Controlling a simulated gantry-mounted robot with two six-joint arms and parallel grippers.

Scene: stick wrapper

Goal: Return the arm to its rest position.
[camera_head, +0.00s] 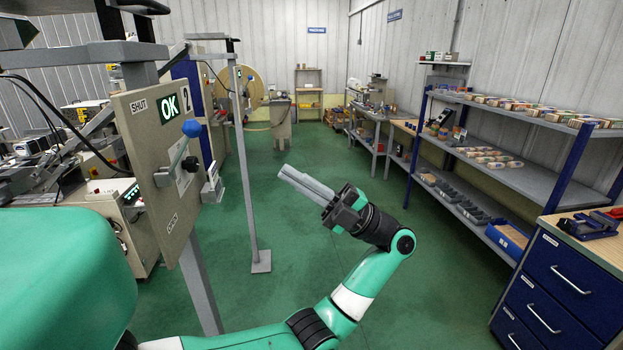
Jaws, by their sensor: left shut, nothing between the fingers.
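My left gripper (286,173) is shut and empty. It is held up in the open space over the green floor, in the middle of the view, with its long grey fingers pointing up and to the left. My green and white left arm (352,303) comes in along the bottom edge, bends upward at the right and carries the gripper. The fingers touch nothing that I can see. My right gripper is not in view.
A thin grey post (245,170) stands behind. Shelves (520,165) and a blue drawer cabinet (560,285) line the right. The central green floor is clear.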

